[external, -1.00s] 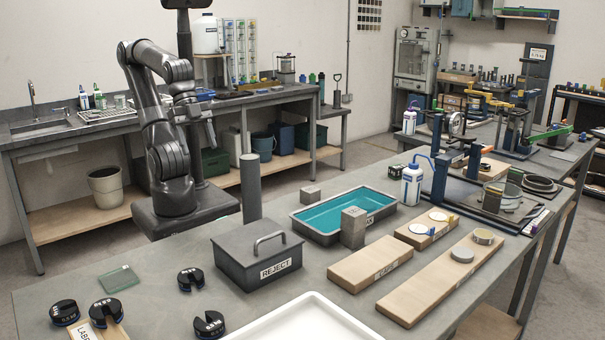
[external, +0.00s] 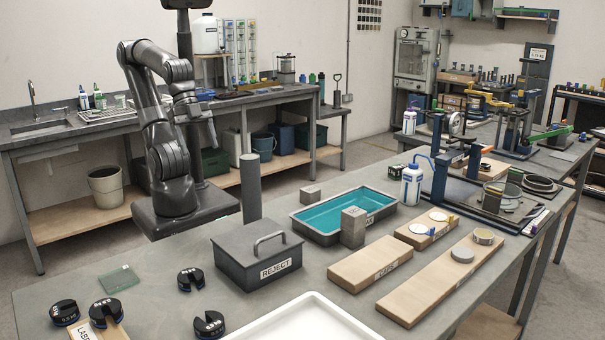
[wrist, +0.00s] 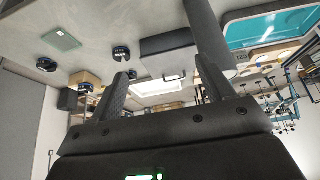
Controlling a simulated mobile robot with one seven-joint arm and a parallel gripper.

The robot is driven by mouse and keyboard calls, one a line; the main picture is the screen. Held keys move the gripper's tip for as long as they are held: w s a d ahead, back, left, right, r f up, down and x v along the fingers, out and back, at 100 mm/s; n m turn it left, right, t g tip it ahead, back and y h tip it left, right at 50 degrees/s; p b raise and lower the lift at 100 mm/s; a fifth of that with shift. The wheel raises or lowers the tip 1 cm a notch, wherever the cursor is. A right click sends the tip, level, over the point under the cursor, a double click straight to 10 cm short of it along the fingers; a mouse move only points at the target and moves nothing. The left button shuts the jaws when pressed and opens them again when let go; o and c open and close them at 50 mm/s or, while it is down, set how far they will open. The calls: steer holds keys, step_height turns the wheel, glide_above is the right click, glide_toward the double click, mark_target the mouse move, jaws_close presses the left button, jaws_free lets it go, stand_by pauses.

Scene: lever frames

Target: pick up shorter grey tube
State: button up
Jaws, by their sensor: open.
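One tall, plain grey tube (external: 251,187) stands upright on the near bench, left of the blue tray and behind the reject box. I see no second grey tube to compare its length with. My gripper (external: 211,130) is raised to the left of the tube and above its top, apart from it. In the wrist view, my gripper (wrist: 160,82) is open, with nothing between its two fingers. The grey tube (wrist: 205,30) shows there beyond the right finger, which hides part of it.
The dark reject box (external: 257,255) stands in front of the tube. The blue-lined tray (external: 297,222) is to its right, with grey blocks (external: 353,228) beside it. Several black slotted weights (external: 191,279) lie at the front left. Wooden boards (external: 370,262) lie at the right.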

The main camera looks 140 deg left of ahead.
steer(key=w+a+r+n+g, duration=0.2)
steer(key=w+a+g, duration=0.1)
steer(key=w+a, duration=0.15)
steer(key=n+g, duration=0.3)
glide_toward(250, 172)
steer(key=s, duration=0.1)
steer(key=s+a, duration=0.1)
steer(key=shift+s+a+f, duration=0.25)
steer(key=shift+s, duration=0.15)
step_height(250, 172, down, 11)
steer(key=shift+w+r, duration=0.1)
steer(key=shift+r, duration=0.05)
steer(key=shift+c, duration=0.2)
jaws_close()
